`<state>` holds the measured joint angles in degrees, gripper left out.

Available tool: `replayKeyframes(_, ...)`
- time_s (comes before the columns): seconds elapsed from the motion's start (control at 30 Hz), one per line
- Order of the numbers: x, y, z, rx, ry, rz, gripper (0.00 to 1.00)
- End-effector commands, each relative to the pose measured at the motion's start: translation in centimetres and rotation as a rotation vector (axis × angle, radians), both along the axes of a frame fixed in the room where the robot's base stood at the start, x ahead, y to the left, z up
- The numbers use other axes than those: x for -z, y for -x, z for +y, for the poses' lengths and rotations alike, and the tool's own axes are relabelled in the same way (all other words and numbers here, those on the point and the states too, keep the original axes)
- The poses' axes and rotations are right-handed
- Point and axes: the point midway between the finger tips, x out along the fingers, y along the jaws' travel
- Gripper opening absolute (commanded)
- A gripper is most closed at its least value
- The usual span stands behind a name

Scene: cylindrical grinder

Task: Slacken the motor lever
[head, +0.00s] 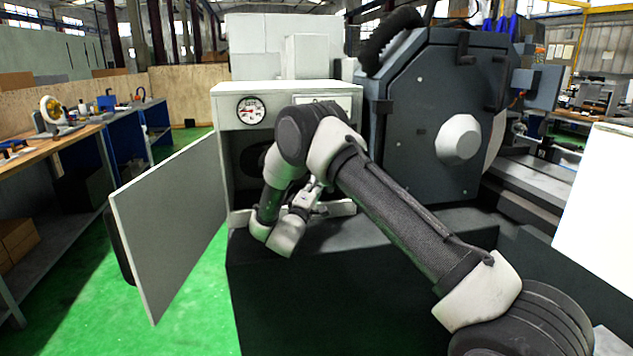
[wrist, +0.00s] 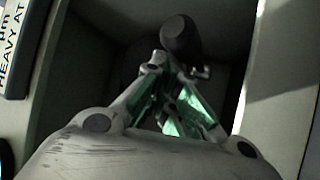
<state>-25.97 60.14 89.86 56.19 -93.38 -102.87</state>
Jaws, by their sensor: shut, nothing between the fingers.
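My gripper (head: 312,190) reaches into the open grey cabinet (head: 284,96) of the grinder in the head view. In the wrist view my gripper (wrist: 172,66) is shut and empty, its fingers pointing into the dark interior. A dark, rounded knob-like part (wrist: 180,36) shows just beyond the fingertips. It may be the end of the motor lever, but I cannot tell for sure. I cannot tell whether the fingertips touch it. In the head view my arm hides much of the opening, and no lever can be made out there.
The cabinet door (head: 172,225) stands wide open on the left. A round gauge (head: 251,110) sits on the cabinet's upper front. The cabinet's side wall (wrist: 283,85) is close on the right in the wrist view. The dark grinder housing (head: 430,120) stands to the right.

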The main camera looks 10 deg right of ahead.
Motion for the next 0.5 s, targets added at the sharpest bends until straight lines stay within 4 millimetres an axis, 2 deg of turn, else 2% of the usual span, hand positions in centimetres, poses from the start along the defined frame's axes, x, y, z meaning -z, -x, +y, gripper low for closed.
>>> replayKeyframes(0.1, 0.71, 0.29, -0.19, 0.004, 0.000, 0.008, 0.00)
replayKeyframes(0.5, 1.43, 0.51, -0.40, 0.008, 0.000, 0.017, 0.00)
